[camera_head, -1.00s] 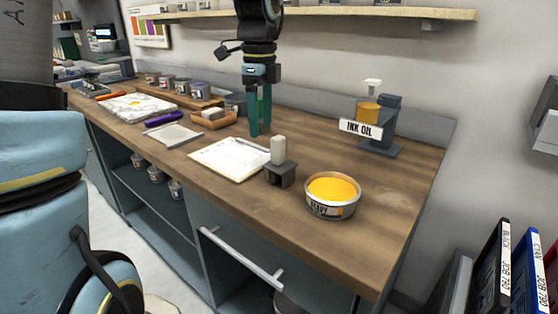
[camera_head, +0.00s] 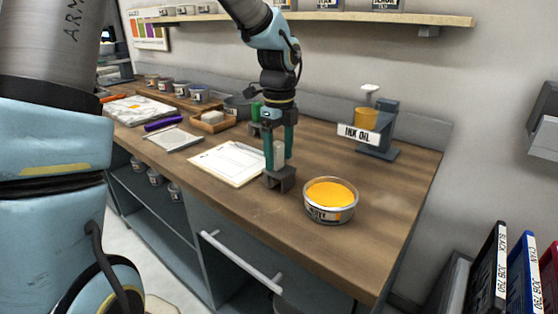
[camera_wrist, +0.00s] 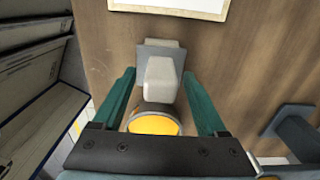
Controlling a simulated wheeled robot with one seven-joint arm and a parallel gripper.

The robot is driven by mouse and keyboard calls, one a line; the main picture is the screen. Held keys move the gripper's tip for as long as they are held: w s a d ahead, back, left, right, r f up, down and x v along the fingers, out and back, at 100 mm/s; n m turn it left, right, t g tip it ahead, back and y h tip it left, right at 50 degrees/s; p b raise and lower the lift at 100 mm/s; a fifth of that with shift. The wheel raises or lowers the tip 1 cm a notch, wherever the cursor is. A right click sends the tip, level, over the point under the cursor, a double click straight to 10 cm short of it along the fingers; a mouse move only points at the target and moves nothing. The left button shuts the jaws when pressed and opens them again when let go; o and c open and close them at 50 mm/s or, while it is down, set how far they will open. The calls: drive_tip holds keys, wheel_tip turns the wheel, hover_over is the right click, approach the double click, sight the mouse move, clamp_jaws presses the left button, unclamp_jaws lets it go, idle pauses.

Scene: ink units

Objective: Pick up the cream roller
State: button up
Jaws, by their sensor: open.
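The cream roller (camera_head: 279,155) stands upright in a small dark grey holder (camera_head: 280,180) near the front of the wooden worktop. My gripper (camera_head: 280,152) points down over it with green fingers, one on each side of the roller. In the wrist view the cream roller (camera_wrist: 160,80) shows between the two open fingers (camera_wrist: 162,95), with gaps on both sides. The grey holder (camera_wrist: 148,54) shows behind it. The fingers partly hide the roller in the head view.
An open tin of yellow ink (camera_head: 330,196) stands close to the right of the holder. A clipboard with paper (camera_head: 226,164) lies to the left. An ink oil dispenser (camera_head: 374,130) stands behind, at right. The worktop's right front (camera_head: 378,235) is clear.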

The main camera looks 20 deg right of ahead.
drive_tip(key=shift+f, duration=0.6)
clamp_jaws()
